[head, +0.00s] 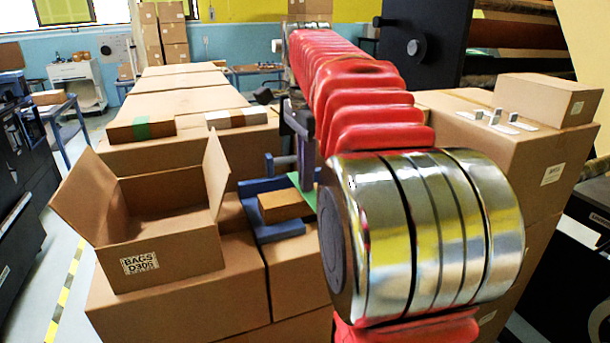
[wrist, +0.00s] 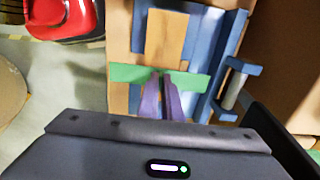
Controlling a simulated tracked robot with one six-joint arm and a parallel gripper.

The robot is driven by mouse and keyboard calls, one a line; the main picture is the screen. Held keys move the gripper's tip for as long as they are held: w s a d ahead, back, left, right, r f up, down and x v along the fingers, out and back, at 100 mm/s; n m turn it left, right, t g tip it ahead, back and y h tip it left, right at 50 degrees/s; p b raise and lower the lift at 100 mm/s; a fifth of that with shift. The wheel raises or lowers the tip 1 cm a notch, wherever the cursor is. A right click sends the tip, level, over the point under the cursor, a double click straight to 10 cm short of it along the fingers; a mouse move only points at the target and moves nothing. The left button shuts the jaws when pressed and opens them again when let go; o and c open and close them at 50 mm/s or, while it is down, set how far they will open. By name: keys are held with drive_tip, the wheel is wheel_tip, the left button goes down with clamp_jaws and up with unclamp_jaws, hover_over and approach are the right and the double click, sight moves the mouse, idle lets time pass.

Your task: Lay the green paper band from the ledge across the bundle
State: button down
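The bundle (head: 284,206) is a flat brown block lying in a blue tray (head: 276,233). In the wrist view, the bundle (wrist: 167,38) runs away from my fingertips. The green paper band (wrist: 192,82) stretches crosswise at the bundle's near end, showing on both sides of my fingertips. My gripper (wrist: 162,76) has its purple fingers close together at the middle of the band, shut on it. In the head view only part of the band (head: 304,190) shows beside the bundle. My arm hides the rest. Whether the band touches the bundle is unclear.
An open carton (head: 160,220) labelled BAGS stands left of the tray. A closed box (head: 545,99) and several small items on white cards sit on the stack at right. A blue bracket with a grey roller (wrist: 235,90) stands right of the tray in the wrist view.

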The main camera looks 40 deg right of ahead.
drive_tip(key=shift+f, duration=0.1)
drive_tip(key=c, duration=1.9)
unclamp_jaws()
drive_tip(key=shift+c, duration=0.2)
wheel_tip(320, 180, up, 8)
drive_tip(key=shift+f, duration=0.15)
drive_tip(key=shift+s, duration=0.1)
